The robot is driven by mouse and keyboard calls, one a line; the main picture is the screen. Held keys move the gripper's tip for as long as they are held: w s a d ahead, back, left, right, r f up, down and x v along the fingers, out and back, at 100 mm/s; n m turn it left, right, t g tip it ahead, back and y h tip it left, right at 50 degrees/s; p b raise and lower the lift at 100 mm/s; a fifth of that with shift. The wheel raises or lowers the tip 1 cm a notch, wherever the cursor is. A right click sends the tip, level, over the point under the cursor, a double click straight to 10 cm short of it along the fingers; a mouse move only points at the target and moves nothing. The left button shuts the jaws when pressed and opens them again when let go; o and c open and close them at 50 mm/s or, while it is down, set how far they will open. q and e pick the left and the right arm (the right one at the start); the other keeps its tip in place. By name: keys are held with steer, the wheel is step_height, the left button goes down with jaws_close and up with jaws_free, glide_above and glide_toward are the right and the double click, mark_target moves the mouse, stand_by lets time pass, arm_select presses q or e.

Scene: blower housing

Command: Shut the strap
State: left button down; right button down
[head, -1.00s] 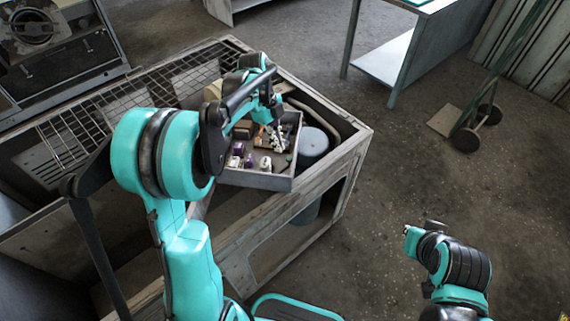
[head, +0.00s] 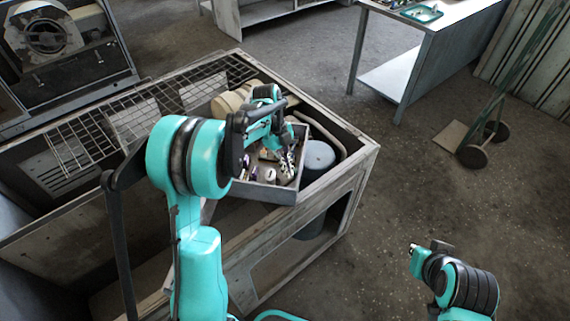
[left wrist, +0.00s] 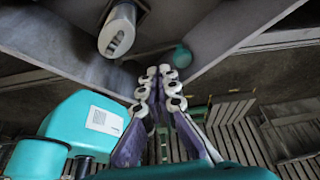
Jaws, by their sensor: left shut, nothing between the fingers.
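My left gripper (head: 288,168) reaches over the open grey tray (head: 262,192), near its right side. In the left wrist view its white-knobbed, purple-padded fingers (left wrist: 161,76) meet at the tips with nothing between them. The blower housing seems to be the box with a round fan opening (head: 47,38) at the far left in the head view; my gripper is well away from it. I cannot make out a strap in either view. Part of my right arm shows at the lower right, but its gripper is not visible.
The tray rests on a worn bench frame (head: 262,232) beside a blue-grey cylinder (head: 318,158) and a wire grid (head: 88,140). A table (head: 425,28) with a teal tray (head: 421,13) and a hand truck (head: 474,156) stand at the right. The floor between is clear.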

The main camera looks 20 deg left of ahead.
mark_target(289, 182)
arm_select(q)
steer(key=shift+b+x, duration=0.55)
steer(key=shift+x, duration=1.75)
steer(key=shift+w+a+n+t, duration=0.2)
steer(key=shift+a+n+t, duration=0.1)
steer(key=shift+n, duration=0.4)
steer(key=shift+w+a+n, duration=0.15)
steer(key=shift+a+n, duration=0.25)
steer(key=shift+n, duration=0.4)
steer(key=shift+w+a+n+t, duration=0.1)
steer(key=shift+a+n+t, duration=0.3)
steer(key=shift+n, duration=0.35)
steer(key=shift+w+a+n+t, duration=0.1)
steer(key=shift+a+n+t, duration=0.25)
steer(key=shift+n, duration=0.4)
steer(key=v, duration=1.2)
steer(key=shift+a, duration=0.25)
